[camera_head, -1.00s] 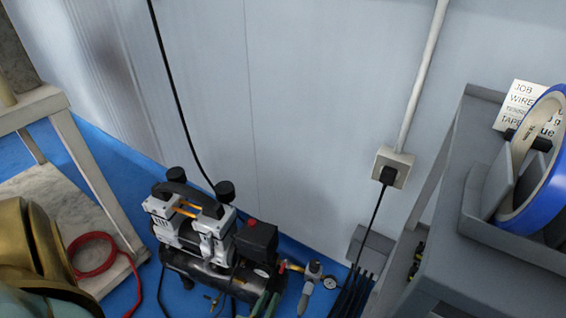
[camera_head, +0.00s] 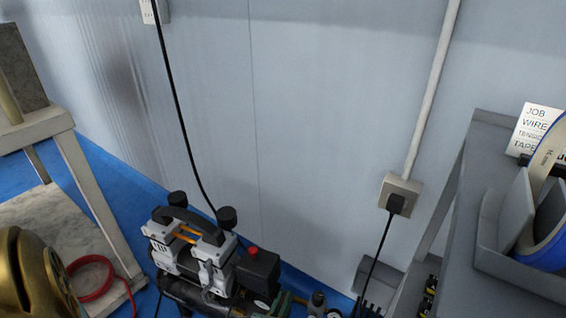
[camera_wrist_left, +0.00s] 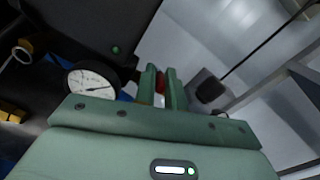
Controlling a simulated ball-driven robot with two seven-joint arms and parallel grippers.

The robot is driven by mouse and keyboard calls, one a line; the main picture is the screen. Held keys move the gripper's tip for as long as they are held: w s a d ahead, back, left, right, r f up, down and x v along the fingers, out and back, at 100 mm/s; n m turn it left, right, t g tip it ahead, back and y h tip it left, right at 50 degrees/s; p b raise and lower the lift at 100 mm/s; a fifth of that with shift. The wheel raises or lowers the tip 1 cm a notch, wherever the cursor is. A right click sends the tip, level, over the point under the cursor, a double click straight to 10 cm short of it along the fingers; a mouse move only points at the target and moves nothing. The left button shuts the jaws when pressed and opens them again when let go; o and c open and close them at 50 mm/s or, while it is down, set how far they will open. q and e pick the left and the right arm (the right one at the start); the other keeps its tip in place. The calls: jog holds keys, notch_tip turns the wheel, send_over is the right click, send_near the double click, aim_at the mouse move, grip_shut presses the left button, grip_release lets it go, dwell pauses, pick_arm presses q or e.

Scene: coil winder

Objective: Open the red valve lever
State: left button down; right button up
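The red valve lever (camera_wrist_left: 160,83) shows in the left wrist view as a small red patch in the narrow gap between my left gripper's two green fingers. I cannot tell whether the fingers touch it. In the head view my left gripper (camera_head: 281,303) shows only as a bit of green at the bottom edge, beside the compressor's right end, and the lever cannot be made out there. The compressor (camera_head: 205,262), silver and black with a red knob on its black box, stands on the blue floor. My right gripper is not in view.
A round white pressure gauge (camera_wrist_left: 92,83) is left of the fingers. A wall socket (camera_head: 399,192) with a black plug and cable is behind. A grey bench (camera_head: 490,150) with a blue-rimmed spool stands right. A pale table frame (camera_head: 95,195) and red hose (camera_head: 95,275) are left.

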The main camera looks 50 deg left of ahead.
pick_arm(q)
jog(key=shift+w+d+n+g+y, duration=0.1)
jog(key=shift+d+n+g+y, duration=0.2)
jog(key=shift+n+y, duration=0.25)
jog(key=n+g+y, duration=0.2)
jog(key=y, duration=0.1)
jog(key=shift+w+d, duration=0.1)
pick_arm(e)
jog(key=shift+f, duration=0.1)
pick_arm(q)
jog(key=c, duration=1.7)
grip_release()
jog(key=shift+c, duration=0.2)
jog(key=p+v, duration=0.1)
jog(key=v, duration=1.5)
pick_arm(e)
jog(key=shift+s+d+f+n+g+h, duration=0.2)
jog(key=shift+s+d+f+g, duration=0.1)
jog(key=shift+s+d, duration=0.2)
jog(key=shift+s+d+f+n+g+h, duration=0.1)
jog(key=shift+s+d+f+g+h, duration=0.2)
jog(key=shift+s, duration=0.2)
